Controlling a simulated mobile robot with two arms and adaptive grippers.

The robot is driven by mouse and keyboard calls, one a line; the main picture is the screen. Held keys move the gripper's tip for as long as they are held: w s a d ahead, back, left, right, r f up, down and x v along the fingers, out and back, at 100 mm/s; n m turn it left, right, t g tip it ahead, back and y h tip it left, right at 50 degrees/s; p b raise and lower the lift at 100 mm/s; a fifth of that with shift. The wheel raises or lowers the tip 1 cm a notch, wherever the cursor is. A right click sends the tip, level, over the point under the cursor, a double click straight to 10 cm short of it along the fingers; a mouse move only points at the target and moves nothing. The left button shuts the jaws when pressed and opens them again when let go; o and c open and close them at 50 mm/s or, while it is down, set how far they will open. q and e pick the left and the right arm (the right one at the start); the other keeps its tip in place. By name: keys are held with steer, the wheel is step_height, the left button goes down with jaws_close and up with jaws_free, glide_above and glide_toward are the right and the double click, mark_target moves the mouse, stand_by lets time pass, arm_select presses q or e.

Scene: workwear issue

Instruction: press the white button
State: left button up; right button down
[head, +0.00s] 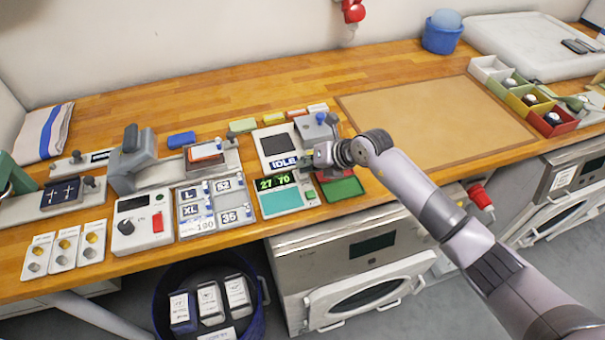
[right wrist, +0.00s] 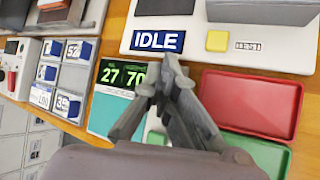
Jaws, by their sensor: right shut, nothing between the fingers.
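I cannot clearly make out a white button. My right gripper (head: 318,155) is shut and empty, over the right edge of the white device with the IDLE display (head: 284,162). In the right wrist view the fingertips (right wrist: 170,75) are just below that display (right wrist: 158,40), with a yellow button (right wrist: 218,41) to their upper right. The panel reading 27 70 (right wrist: 112,77) is left of the fingers; its green button (right wrist: 157,137) is partly hidden. My left gripper is not in view.
A red tray (right wrist: 250,103) and a green tray (head: 344,189) lie beside the panel. Label tiles (head: 223,186) and a grey lever press (head: 133,160) stand further left. The brown mat (head: 435,120) is clear. Small bins (head: 520,95) stand at the right.

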steer(key=shift+f+b, duration=0.3)
steer(key=shift+f, duration=0.15)
stand_by(0.6)
steer(key=shift+r+p, duration=0.75)
steer(key=shift+r, duration=0.15)
steer(key=shift+r, duration=0.1)
step_height(320, 180, up, 5)
steer(key=p, duration=0.4)
steer(key=shift+a, duration=0.1)
stand_by(0.4)
